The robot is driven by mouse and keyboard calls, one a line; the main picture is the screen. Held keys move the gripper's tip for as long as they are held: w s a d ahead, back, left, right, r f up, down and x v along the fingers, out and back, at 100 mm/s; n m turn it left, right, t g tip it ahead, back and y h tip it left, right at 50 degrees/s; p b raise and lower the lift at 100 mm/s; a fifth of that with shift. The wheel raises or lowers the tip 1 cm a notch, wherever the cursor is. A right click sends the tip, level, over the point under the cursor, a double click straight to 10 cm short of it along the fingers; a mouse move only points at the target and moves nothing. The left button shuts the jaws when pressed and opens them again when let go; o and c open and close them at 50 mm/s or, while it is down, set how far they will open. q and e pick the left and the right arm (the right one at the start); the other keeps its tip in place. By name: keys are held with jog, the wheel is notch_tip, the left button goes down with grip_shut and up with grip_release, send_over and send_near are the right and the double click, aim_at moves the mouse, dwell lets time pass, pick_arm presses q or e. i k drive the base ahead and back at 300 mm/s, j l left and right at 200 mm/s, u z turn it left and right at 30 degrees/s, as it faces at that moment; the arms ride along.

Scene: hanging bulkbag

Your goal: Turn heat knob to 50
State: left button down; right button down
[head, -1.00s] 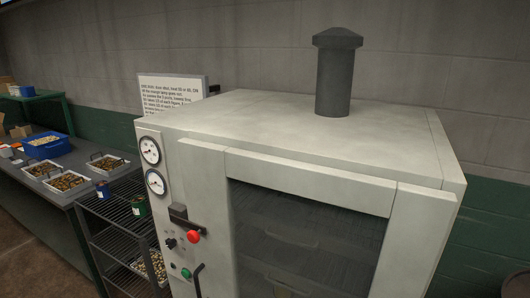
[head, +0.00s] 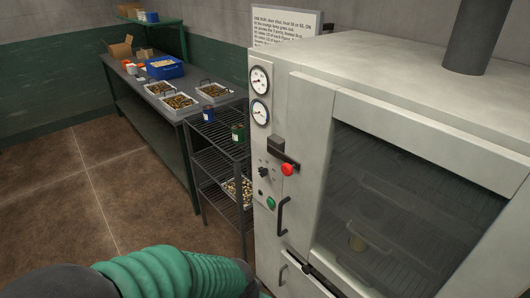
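The grey oven cabinet (head: 310,130) fills the right side of the head view. Its narrow front panel carries a small black knob (head: 264,172) with marks around it, too small to read; it appears to be the heat knob, and its setting cannot be told. A red button (head: 287,169) is just right of the knob and a green button (head: 271,202) is below. A black lever (head: 278,148) is above, and two round white gauges (head: 259,81) are higher up. A green ribbed arm sleeve of mine shows at the bottom left. Neither gripper is in view.
A black wire rack (head: 215,163) with cans and a tray of small parts stands left of the oven. Beyond it is a long table (head: 144,107) with trays and a blue bin (head: 165,69). The brown floor (head: 75,195) at left is clear.

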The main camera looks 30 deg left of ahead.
aim_at(263, 171)
jog(key=j+u, duration=0.35)
jog(key=u, duration=0.15)
jog(key=j+u, duration=0.35)
jog(key=u, duration=0.15)
jog(key=i+j+u, duration=0.2)
jog(key=u, duration=0.3)
jog(key=j, duration=0.1)
